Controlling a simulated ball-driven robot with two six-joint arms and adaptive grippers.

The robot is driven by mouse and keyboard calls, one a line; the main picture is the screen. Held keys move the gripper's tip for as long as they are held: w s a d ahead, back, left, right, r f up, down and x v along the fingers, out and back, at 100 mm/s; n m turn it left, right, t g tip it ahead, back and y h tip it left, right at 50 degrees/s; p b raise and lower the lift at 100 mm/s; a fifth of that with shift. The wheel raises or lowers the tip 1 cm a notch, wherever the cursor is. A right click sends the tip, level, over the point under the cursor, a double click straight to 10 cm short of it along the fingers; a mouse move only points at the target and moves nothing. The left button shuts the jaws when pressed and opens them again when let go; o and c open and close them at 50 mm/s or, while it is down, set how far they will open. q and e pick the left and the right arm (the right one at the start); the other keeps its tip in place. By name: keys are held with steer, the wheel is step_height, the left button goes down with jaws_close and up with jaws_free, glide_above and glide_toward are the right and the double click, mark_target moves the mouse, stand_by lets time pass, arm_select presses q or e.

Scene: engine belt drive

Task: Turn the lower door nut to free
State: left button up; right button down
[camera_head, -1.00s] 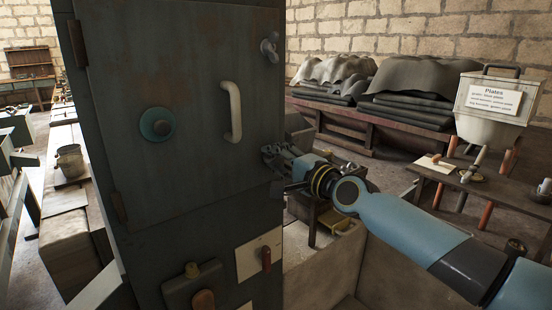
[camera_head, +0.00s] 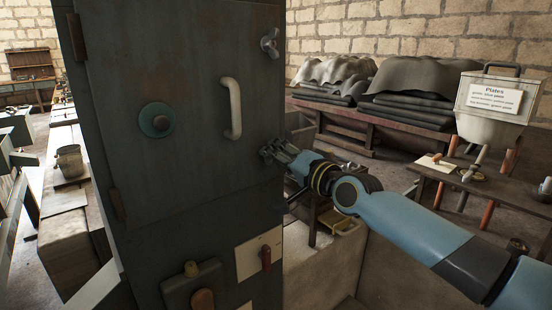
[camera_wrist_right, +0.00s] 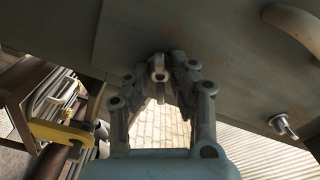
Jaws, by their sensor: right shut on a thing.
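The lower door nut (camera_head: 265,153) sits at the right edge of the grey cabinet door (camera_head: 195,95), largely hidden by my right gripper (camera_head: 272,153). In the right wrist view the fingers (camera_wrist_right: 160,65) close around the small metal nut (camera_wrist_right: 158,72) from both sides, against the door. The gripper is shut on it. The upper wing nut (camera_head: 270,45) stands on the same door edge, well above. My left gripper does not show.
The door carries a pale handle (camera_head: 232,109) and a round teal dial (camera_head: 157,123). Below are a red-handled switch plate (camera_head: 259,254) and a control box (camera_head: 194,287). A side table (camera_head: 483,180) and a labelled bin (camera_head: 494,108) stand at right.

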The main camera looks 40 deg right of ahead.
steer(key=n+b, duration=0.5)
steer(key=n, duration=0.7)
steer(key=shift+f, duration=0.1)
stand_by(0.4)
steer(key=c, duration=1.1)
jaws_free()
